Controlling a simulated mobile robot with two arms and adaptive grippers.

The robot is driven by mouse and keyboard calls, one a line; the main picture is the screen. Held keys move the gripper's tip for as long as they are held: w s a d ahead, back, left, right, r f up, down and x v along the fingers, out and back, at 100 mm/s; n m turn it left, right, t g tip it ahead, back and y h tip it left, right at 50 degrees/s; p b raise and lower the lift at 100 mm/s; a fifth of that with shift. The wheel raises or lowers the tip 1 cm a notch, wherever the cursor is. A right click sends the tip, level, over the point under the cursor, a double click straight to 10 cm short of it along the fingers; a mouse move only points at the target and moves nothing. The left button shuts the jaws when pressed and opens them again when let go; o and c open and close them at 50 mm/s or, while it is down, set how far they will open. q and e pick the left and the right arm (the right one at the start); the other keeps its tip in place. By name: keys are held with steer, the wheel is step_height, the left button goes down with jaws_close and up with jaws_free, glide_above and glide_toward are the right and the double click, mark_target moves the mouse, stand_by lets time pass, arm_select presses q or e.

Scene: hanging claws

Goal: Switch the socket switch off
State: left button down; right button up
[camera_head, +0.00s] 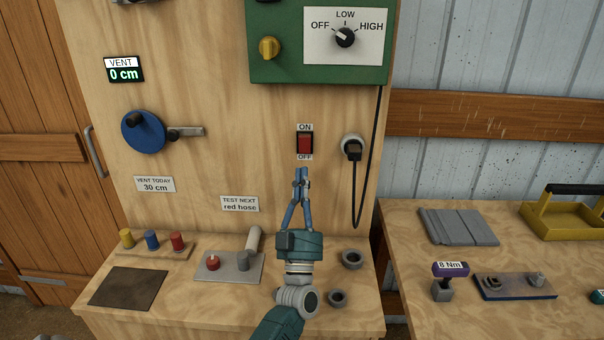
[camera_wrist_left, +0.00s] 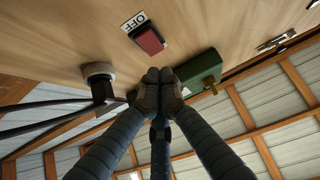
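The red socket switch (camera_head: 305,143) is on the upright wooden panel, between an ON label above and an OFF label below. I cannot tell which way its rocker is pressed. It also shows in the wrist view (camera_wrist_left: 150,40), beside its OFF label (camera_wrist_left: 136,21). My left gripper (camera_head: 301,173) points up the panel, with its fingertips just below the OFF label in the head view. Its fingertips (camera_wrist_left: 160,76) are together with nothing between them, and a gap shows between them and the switch.
Right of the switch is a round socket (camera_head: 353,143) with a black plug and a hanging cable. A green box (camera_head: 280,72) with a dial is above. A blue crank wheel (camera_head: 143,132) is at left. The wooden bench (camera_head: 190,318) below holds several small parts.

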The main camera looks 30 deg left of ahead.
arm_select(q)
step_height(320, 180, down, 7)
steer(key=s+d+b, duration=0.1)
steer(key=s+b, duration=0.1)
steer(key=shift+s+d+f+b, duration=0.15)
steer(key=shift+s+d+b, duration=0.15)
steer(key=shift+s+b, duration=0.1)
arm_select(e)
steer(key=f, duration=0.2)
steer(key=w+a+f, duration=0.1)
steer(key=shift+a+f, duration=0.1)
arm_select(q)
steer(key=shift+f, duration=0.1)
arm_select(e)
steer(key=shift+w+d, duration=0.1)
steer(key=shift+d, duration=0.2)
